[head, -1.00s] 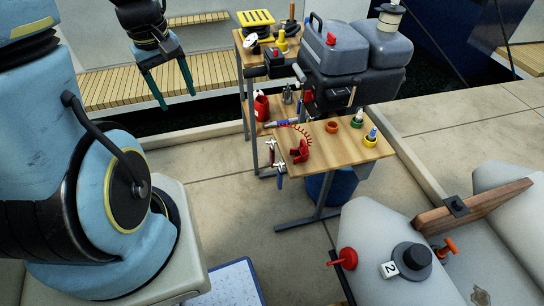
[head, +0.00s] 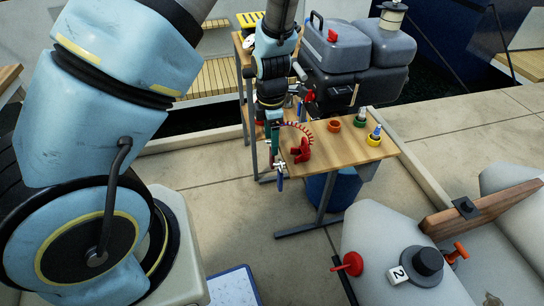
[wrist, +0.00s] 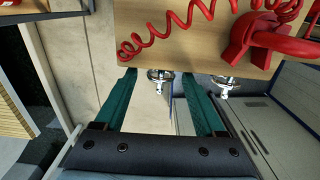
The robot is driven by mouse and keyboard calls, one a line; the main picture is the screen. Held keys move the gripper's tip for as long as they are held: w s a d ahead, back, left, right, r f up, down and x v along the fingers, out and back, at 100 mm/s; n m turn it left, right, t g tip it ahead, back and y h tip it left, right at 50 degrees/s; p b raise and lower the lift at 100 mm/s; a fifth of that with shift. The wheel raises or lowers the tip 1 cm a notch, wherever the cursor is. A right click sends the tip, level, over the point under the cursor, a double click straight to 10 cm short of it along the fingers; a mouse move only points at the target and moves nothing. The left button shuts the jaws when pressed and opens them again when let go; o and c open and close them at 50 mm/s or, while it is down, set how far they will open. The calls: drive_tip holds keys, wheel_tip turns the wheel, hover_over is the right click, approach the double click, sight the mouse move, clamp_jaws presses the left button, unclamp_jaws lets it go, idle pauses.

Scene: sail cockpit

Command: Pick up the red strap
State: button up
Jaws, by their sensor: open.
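A small red hanging piece, perhaps the red strap (head: 268,168), shows faintly at the table's left edge beside a blue hanging piece (head: 280,183). A red coiled cord (head: 299,127) with a red clip-like body (head: 301,150) lies on the wooden tabletop; they also show in the wrist view as the cord (wrist: 165,27) and the body (wrist: 262,38). My gripper (head: 271,143) is open at the table's left edge. In the wrist view, a metal fitting (wrist: 160,78) lies between my green fingertips (wrist: 158,74); what hangs below it is hard to make out.
The wooden table (head: 345,145) also bears an orange-red ring (head: 333,126), a green pot (head: 359,121) and a yellow pot (head: 374,138). A second metal fitting (wrist: 226,84) sits right of my fingers. Grey jugs (head: 336,45) stand behind. A blue bucket (head: 335,187) is underneath.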

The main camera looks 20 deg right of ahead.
sight(271, 158)
drive_tip(key=shift+f, duration=4)
clamp_jaws()
